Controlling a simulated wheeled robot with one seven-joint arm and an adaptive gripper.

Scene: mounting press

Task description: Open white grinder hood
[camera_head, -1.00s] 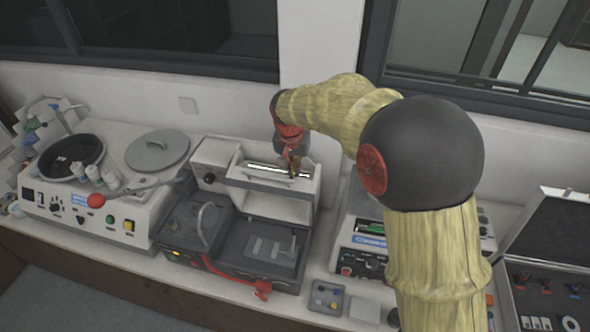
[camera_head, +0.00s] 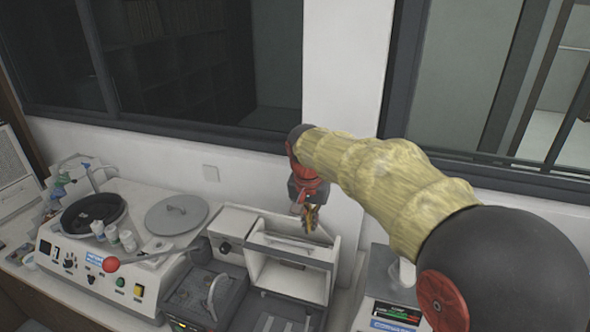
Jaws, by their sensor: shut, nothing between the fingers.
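The white grinder (camera_head: 232,222) stands on the counter at lower centre in the head view. Its white hood (camera_head: 292,248) appears tilted up, with a thin handle bar along its upper part. A pale, open-fronted interior shows below the hood. My gripper (camera_head: 310,222) points down just above and behind the hood's upper right part. Its fingers look shut and empty. I cannot tell whether they touch the hood.
A polishing machine (camera_head: 105,265) with a dark bowl and a red knob stands left. Another device (camera_head: 390,300) stands right, partly behind my arm. Wall and windows close off the back.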

